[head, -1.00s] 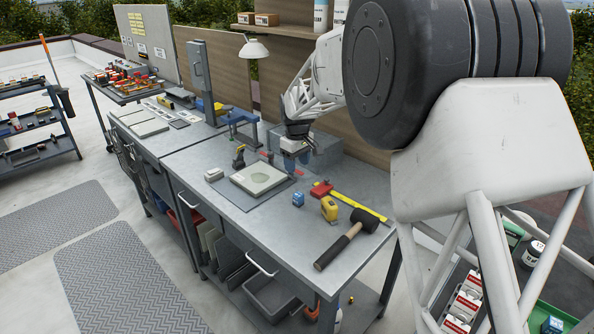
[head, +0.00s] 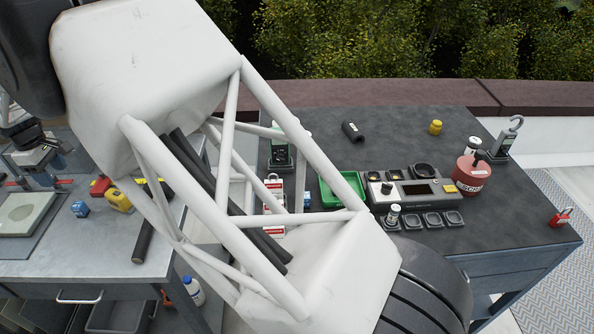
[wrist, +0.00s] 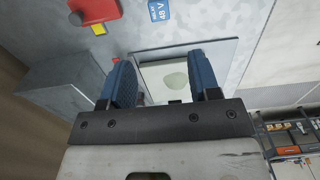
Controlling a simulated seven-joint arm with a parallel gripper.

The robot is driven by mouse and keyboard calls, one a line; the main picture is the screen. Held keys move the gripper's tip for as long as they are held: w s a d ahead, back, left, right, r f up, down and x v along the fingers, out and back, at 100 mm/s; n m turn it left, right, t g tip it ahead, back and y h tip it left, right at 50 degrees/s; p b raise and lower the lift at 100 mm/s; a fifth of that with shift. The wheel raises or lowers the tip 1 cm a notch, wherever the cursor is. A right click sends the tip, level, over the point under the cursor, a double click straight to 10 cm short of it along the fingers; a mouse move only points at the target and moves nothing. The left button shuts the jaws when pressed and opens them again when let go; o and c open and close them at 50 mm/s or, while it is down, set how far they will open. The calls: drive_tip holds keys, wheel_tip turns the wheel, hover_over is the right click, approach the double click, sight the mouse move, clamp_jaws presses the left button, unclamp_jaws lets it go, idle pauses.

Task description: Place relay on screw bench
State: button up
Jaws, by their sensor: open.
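A small blue cube (head: 80,209) stands on the grey metal bench (head: 150,262), right of the mat with the pale plate. It also shows at the top of the wrist view (wrist: 160,10), where its label reads 48 V and seems to say relay. My gripper (head: 50,166) is partly in view at the left of the head view, above the bench behind the plate. In the wrist view my gripper (wrist: 165,82) is open, its two blue-padded fingers apart with nothing held between them. The pale plate (wrist: 152,74) shows beyond and between the fingers.
A red item (head: 100,186) and a yellow tape measure (head: 119,200) lie near the cube. My arm hides much of the middle. A second, dark table (head: 390,130) holds a green tray (head: 344,184), an instrument box (head: 415,192) and a red canister (head: 470,173).

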drive_tip(key=w+d+r+m, duration=0.1)
drive_tip(key=d+r+m, duration=0.3)
drive_tip(key=d, duration=1.1)
drive_tip(key=w+d+r+m+t, duration=0.1)
drive_tip(key=d+r, duration=0.6)
drive_tip(key=d, duration=0.8)
drive_tip(key=w+d+r+m, duration=0.1)
drive_tip(key=d+r+m, duration=0.3)
drive_tip(key=d, duration=1.1)
drive_tip(key=s+d+r+m, duration=0.1)
drive_tip(key=s+d, duration=0.3)
drive_tip(key=d, duration=0.3)
drive_tip(key=s+d+m+t, duration=0.1)
drive_tip(key=s+d+m, duration=0.1)
drive_tip(key=s+d, duration=0.35)
drive_tip(key=s+d+r+m, duration=0.1)
drive_tip(key=s+d, duration=0.2)
drive_tip(key=d, duration=0.6)
drive_tip(key=s+d+f+m, duration=0.2)
drive_tip(key=s+d, duration=0.4)
drive_tip(key=s, duration=0.2)
drive_tip(key=s+d+f+m, duration=0.3)
drive_tip(key=s+d, duration=0.3)
drive_tip(key=s, duration=0.2)
drive_tip(key=shift+s+f+t, duration=0.25)
drive_tip(key=shift+f+t, duration=0.05)
drive_tip(key=shift+f, duration=0.05)
